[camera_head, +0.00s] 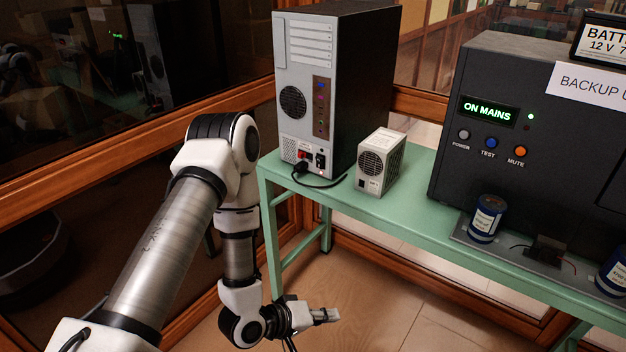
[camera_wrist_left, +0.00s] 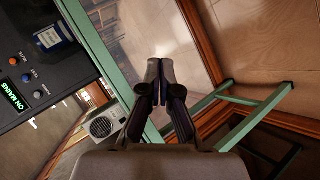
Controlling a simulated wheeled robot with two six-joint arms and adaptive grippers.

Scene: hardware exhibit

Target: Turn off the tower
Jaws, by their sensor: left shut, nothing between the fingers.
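The tower (camera_head: 310,75) is a tall dark computer case with its grey back panel facing me. It stands upright at the left end of the green table. My left gripper (camera_head: 332,315) is shut and empty, below the tabletop level and in front of the table, apart from the tower. In the left wrist view its fingertips (camera_wrist_left: 161,68) are together, and the tower cannot be made out there. My right gripper is in neither view.
A small grey power supply box (camera_head: 381,162) stands right of the tower, with the black cable running close by. A large dark backup unit (camera_head: 535,140) reads ON MAINS. Blue cans (camera_head: 487,218) stand before it. The green table (camera_head: 420,205) has wooden-framed glass behind and beside it.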

